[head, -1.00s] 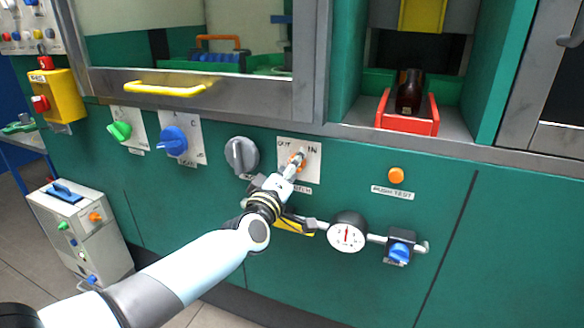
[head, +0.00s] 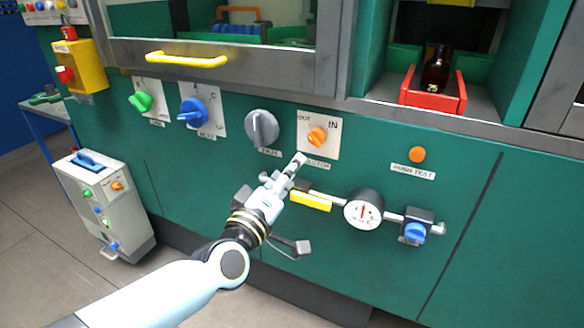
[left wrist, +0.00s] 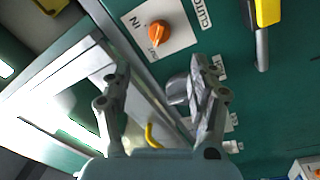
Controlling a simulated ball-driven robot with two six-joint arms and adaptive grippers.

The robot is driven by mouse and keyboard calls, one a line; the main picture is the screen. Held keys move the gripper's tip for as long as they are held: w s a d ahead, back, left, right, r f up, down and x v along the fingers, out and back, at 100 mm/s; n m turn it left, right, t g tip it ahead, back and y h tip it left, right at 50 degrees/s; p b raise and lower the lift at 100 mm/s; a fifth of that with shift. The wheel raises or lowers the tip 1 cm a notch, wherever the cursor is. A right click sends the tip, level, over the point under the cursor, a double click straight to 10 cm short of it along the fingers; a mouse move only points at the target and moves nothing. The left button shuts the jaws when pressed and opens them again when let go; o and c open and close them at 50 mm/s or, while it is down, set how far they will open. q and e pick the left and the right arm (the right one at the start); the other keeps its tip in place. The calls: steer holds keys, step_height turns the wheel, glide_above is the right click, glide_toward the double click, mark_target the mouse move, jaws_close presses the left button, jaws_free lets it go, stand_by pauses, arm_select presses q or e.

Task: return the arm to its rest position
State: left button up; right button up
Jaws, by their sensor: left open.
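My left gripper (head: 300,204) is open and empty in the head view, with its arm coming in from the lower left. It is in front of the green panel, below the orange knob (head: 317,137) on the white OUT/IN plate, and apart from it. In the left wrist view the two fingers of the gripper (left wrist: 160,72) are spread with nothing between them. The orange knob (left wrist: 159,34) is beyond them at the top. My right gripper is not in view.
A yellow lever (head: 311,201), a gauge (head: 363,211) and a blue valve knob (head: 413,232) are close to the gripper's right. Grey (head: 262,127) and blue (head: 194,112) knobs are up left. An amber bottle (head: 436,70) stands in a red holder (head: 432,101). Floor lies open at lower left.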

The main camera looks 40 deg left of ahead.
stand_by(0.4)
arm_select(q)
steer(key=s+d+f+m+g+h, duration=0.1)
steer(key=s+f+m+g, duration=0.2)
steer(key=s+f, duration=0.55)
steer(key=s+d+f+m+g+h, duration=0.1)
steer(key=s+f+m+g, duration=0.15)
steer(key=f, duration=1.05)
steer(key=s+d+f+m+g+h, duration=0.1)
steer(key=s+f+m+g+h, duration=0.15)
steer(key=s+f, duration=0.55)
steer(key=s+f+m+g, duration=0.3)
steer(key=s+f, duration=0.4)
steer(key=s, duration=0.5)
steer(key=s+f+m+g, duration=0.3)
steer(key=s+f+g, duration=0.3)
steer(key=s, duration=0.7)
step_height(320, 180, down, 2)
steer(key=shift+a+f+m+g+y, duration=0.1)
steer(key=shift+a+m+g+y, duration=0.1)
steer(key=shift+m+g+y, duration=0.15)
steer(key=shift+w, duration=0.1)
steer(key=shift+c, duration=0.4)
